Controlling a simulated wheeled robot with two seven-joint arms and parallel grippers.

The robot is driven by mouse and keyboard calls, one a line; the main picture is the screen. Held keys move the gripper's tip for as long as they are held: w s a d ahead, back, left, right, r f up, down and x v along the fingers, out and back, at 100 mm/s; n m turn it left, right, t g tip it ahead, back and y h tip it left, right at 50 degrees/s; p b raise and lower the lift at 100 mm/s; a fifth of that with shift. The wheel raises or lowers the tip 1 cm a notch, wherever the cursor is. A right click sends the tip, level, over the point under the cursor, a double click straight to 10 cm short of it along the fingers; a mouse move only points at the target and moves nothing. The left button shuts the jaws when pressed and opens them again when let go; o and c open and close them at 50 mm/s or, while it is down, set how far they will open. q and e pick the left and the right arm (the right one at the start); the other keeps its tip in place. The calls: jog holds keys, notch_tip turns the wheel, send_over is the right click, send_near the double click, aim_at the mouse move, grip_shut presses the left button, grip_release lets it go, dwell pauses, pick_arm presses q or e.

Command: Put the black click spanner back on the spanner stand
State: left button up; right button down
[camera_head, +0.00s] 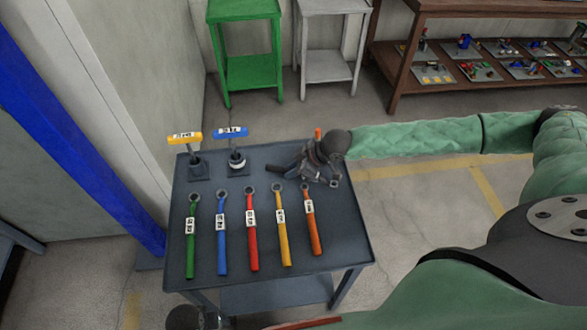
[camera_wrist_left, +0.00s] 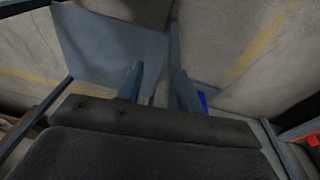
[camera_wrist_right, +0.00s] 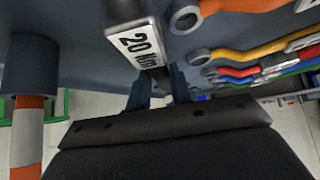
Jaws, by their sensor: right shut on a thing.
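The black click spanner (camera_wrist_right: 151,75), with a white "20 Nm" label, is between the fingers of my right gripper (camera_wrist_right: 158,92). Green (camera_head: 190,245), blue (camera_head: 221,245), red (camera_head: 252,240), yellow (camera_head: 283,240) and orange (camera_head: 311,230) spanners lie in a row on the stand's top. My left gripper (camera_wrist_left: 158,88) is open and empty in the left wrist view.
Yellow-topped (camera_head: 185,138) and blue-topped (camera_head: 231,133) holders stand at the back left of the top. An orange-banded post (camera_wrist_right: 28,130) stands close beside my right gripper. A green table (camera_head: 246,70), a white table (camera_head: 332,65) and a brown shelf (camera_head: 400,60) are behind.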

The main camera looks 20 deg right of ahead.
jog(key=c, duration=1.3)
grip_release()
pick_arm(q)
jog(key=shift+r, duration=0.35)
pick_arm(e)
jog(key=shift+o, duration=0.2)
pick_arm(q)
jog(key=shift+s+f, duration=0.2)
jog(key=shift+f, duration=0.05)
pick_arm(e)
jog(key=shift+r, duration=0.1)
